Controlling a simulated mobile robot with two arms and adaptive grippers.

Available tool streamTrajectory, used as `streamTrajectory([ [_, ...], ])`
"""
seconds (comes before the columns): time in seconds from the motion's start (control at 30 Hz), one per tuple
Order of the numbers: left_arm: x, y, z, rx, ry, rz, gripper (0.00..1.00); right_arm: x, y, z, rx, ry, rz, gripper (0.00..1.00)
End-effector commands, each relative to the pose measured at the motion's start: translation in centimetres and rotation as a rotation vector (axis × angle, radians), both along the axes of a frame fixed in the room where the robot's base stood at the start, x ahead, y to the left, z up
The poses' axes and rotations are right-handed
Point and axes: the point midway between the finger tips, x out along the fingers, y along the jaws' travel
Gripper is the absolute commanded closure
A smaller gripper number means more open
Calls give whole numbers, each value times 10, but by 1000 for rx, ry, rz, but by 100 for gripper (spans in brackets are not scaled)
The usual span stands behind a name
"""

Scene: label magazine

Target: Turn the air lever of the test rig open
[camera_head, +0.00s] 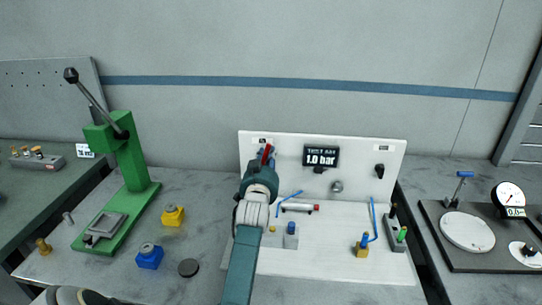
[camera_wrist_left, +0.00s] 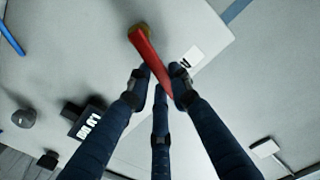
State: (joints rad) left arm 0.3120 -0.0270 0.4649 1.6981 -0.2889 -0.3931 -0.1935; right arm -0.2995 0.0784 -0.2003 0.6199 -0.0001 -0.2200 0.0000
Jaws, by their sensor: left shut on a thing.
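The test rig is a white upright panel (camera_head: 360,155) with a white base plate, seen in the head view. The red air lever (camera_head: 267,152) is at the panel's upper left, partly hidden by my gripper. In the left wrist view the red lever (camera_wrist_left: 149,55) runs from a brass pivot (camera_wrist_left: 141,32) in between my fingertips. My left gripper (camera_head: 266,160) is shut on the lever; its dark fingers (camera_wrist_left: 161,84) also show in the wrist view. A black display (camera_head: 321,156) on the panel reads 1.0 bar.
A green lever press (camera_head: 127,165) stands on the bench at left. Blue tubes and small fittings occupy the rig base. A gauge station (camera_head: 467,233) stands at right.

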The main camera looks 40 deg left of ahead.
Motion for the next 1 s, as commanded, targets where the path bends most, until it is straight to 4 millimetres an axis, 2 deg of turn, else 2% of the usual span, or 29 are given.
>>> streamTrajectory([
  [0.4,-7,11,3,-218,-131,0,100,0,-4,13,-4,0,2,63],
  [1.0,-9,14,2,-275,-165,0,100,0,-3,15,-3,0,1,63],
])
